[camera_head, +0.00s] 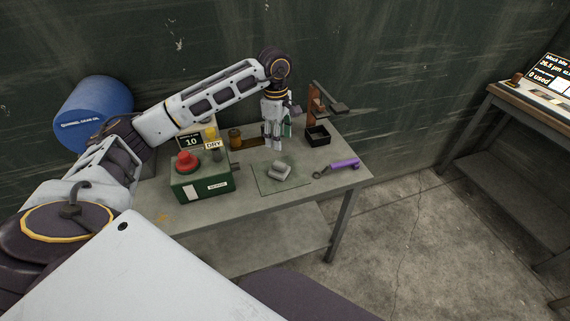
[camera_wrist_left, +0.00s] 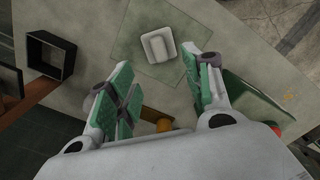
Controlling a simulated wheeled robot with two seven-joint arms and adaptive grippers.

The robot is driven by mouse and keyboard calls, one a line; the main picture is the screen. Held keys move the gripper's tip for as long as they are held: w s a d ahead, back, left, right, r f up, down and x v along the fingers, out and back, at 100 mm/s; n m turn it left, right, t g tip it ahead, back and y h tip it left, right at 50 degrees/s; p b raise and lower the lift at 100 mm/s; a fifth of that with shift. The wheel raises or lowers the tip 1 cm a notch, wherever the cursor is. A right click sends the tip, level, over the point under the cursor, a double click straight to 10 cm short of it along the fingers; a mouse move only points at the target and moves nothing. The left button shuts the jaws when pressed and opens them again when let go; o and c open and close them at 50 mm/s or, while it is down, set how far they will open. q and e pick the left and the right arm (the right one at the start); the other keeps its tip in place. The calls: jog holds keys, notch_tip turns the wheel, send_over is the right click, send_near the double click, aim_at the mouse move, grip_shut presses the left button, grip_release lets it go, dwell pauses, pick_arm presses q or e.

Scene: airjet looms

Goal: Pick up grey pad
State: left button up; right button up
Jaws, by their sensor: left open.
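The grey pad (camera_head: 280,172) is a small light-grey block on a thin glassy square sheet (camera_head: 262,186) on the table. It also shows in the left wrist view (camera_wrist_left: 157,45), lying on the sheet beyond the fingertips. My left gripper (camera_head: 273,145) hangs down over the table just behind the pad, apart from it. In the left wrist view my left gripper (camera_wrist_left: 165,75) has its two green-padded fingers spread wide with nothing between them. My right gripper is in neither view.
A green box with a red button (camera_head: 200,185) stands left of the pad. A purple-handled tool (camera_head: 343,165) lies to the right. A black open box (camera_head: 317,136) and a brown stand (camera_head: 315,100) are behind.

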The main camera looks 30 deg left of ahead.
pick_arm(q)
jog(key=a, duration=0.1)
send_over(278, 163)
notch_tip(278, 163, down, 7)
jog(key=shift+s+a+p, duration=0.1)
jog(key=shift+p, duration=0.25)
jog(key=shift+f, duration=0.5)
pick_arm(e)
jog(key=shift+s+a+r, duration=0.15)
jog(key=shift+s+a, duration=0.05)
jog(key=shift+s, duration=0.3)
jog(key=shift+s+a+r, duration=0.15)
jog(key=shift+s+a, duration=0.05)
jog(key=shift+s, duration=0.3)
pick_arm(q)
jog(key=shift+f, duration=0.1)
